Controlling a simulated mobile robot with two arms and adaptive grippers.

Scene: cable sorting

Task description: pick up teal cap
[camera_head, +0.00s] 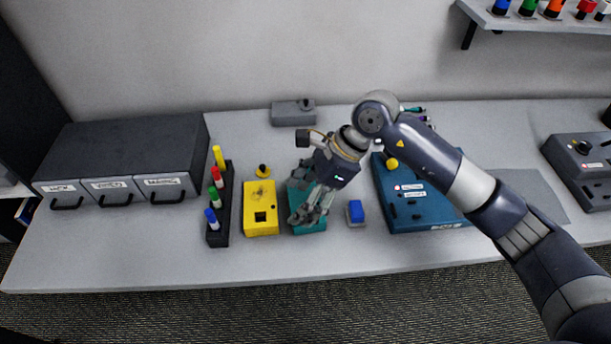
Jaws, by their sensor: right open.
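My right gripper (308,219) is open and points down over a teal box (317,225) at the middle of the table. Its fingers cover much of the box top. I cannot make out a separate teal cap; the gripper may hide it. I cannot tell whether the fingers touch the box. My left gripper is not in view.
A yellow box (260,222) and a dark rack (218,237) of coloured pegs stand left of the gripper. A blue cap block (356,211) and a blue panel (425,213) are to the right. A grey box (291,113) is behind. The table front is clear.

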